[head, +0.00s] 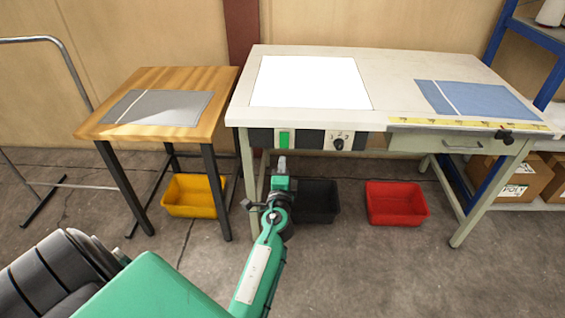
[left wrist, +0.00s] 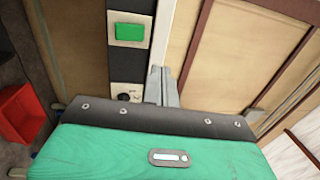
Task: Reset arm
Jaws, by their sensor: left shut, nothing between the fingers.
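My left arm, green with dark joints, reaches in from the bottom of the head view. My left gripper (head: 281,163) points up in front of the worktable's front panel, near a green button (head: 284,138). In the left wrist view its two grey fingers (left wrist: 162,86) are together with nothing between them. The green button (left wrist: 129,32) and a dark knob show just left of the fingers there. I cannot tell whether the fingertips touch the panel. My right gripper is in neither view.
The worktable (head: 400,75) carries a white panel (head: 310,82) and a blue cloth (head: 480,98). A wooden table (head: 215,80) holds a grey cloth (head: 165,108). Yellow (head: 190,208), black (head: 318,215) and red bins (head: 397,215) stand on the floor. A blue-framed shelf is at right.

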